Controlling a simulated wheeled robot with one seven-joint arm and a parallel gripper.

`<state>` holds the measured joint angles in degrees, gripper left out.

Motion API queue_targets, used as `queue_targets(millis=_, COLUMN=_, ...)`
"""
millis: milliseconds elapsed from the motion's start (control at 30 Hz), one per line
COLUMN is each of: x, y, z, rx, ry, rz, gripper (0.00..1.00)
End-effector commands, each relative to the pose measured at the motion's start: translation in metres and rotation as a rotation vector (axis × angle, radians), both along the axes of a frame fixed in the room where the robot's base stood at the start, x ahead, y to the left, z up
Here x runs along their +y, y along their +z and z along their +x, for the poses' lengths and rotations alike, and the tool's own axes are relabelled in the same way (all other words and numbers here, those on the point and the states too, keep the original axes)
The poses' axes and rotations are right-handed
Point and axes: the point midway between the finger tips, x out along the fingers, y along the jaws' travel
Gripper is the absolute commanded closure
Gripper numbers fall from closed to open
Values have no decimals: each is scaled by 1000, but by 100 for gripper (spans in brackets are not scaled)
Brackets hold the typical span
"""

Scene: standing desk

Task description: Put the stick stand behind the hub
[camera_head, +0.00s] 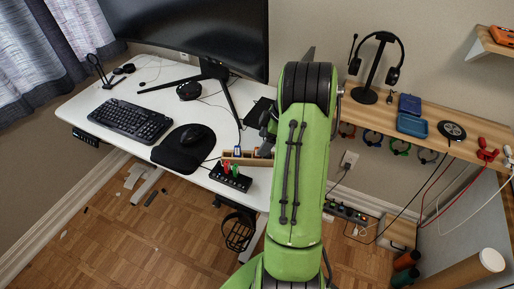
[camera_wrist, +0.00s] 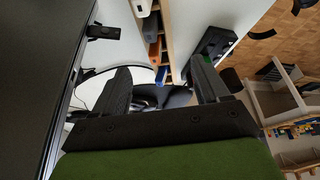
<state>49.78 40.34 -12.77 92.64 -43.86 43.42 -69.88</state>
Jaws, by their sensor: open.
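The stick stand (camera_head: 262,161) is a narrow wooden holder with several sticks in it, on the white desk just beyond the hub (camera_head: 230,177). The hub is a black block with red and green sticks plugged in. In the wrist view the stand (camera_wrist: 169,32) runs down from the top edge, and the dark hub (camera_wrist: 213,42) lies to its right with a gap. My gripper (camera_wrist: 160,72) is open, with the stand's near end between its fingers in the picture. I cannot tell whether they touch it. My arm hides part of the stand's right end in the head view.
A black mouse pad (camera_head: 182,158) and keyboard (camera_head: 131,119) lie left of the hub. The monitor (camera_head: 200,30) stands at the back, its stand leg close to my gripper. A wooden shelf (camera_head: 440,113) with a headphone stand is at right. Bare desk (camera_head: 90,92) lies far left.

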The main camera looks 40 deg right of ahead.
Motion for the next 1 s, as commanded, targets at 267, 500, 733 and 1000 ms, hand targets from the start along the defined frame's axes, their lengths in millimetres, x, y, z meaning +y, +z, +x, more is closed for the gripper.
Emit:
queue_targets(millis=267, x=-6, y=38, z=-9, rx=1, ry=-4, rz=-3, gripper=26)
queue_targets(millis=500, x=93, y=121, z=9, rx=20, ry=-157, rz=-38, gripper=26)
queue_targets(millis=733, x=228, y=188, z=-50, rx=-2, ry=-409, rz=-45, gripper=26)
queue_targets(millis=1000, x=287, y=187, z=-156, rx=-81, ry=-684, rz=21, gripper=26)
